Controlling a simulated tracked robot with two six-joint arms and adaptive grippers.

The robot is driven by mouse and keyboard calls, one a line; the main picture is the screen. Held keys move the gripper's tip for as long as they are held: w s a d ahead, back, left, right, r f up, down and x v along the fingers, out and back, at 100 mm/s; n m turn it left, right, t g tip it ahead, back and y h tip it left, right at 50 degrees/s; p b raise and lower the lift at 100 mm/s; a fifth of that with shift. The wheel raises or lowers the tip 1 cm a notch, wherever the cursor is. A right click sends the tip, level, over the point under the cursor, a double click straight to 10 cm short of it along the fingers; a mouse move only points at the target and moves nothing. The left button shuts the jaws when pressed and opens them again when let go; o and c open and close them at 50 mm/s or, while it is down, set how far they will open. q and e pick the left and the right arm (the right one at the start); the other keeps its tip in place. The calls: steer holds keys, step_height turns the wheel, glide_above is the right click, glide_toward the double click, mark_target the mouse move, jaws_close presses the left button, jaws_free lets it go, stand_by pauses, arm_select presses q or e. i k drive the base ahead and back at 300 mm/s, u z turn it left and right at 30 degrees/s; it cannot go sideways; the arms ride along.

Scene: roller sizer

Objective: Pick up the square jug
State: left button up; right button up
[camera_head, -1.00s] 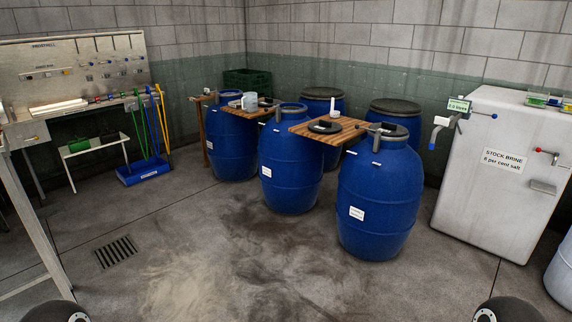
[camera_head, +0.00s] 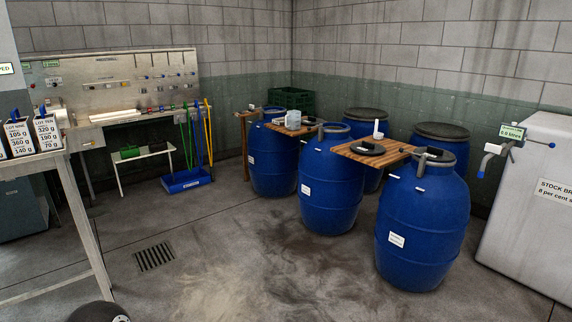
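A pale grey, boxy jug-like vessel (camera_head: 292,119) stands on the left wooden board (camera_head: 291,131) beside the rim of a blue barrel. It looks like the square jug, but it is small at this distance and its handle cannot be made out clearly. Neither of my grippers is in view. Only a dark rounded part of my own body shows at the bottom left edge.
Several blue barrels (camera_head: 424,225) stand ahead, one with a second wooden board (camera_head: 374,152) holding a black lid and a white object. The middle floor is clear.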

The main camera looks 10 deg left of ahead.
mark_target(292, 119)
steer(key=k, duration=1.25)
steer(key=u, duration=0.35)
steer(key=i, duration=1.35)
steer(key=u, duration=0.55)
steer(key=i, duration=1.45)
steer(key=u, duration=0.2)
steer(key=i, duration=2.7)
steer(key=z, duration=0.4)
steer(key=i, duration=1.45)
steer(key=z, duration=0.6)
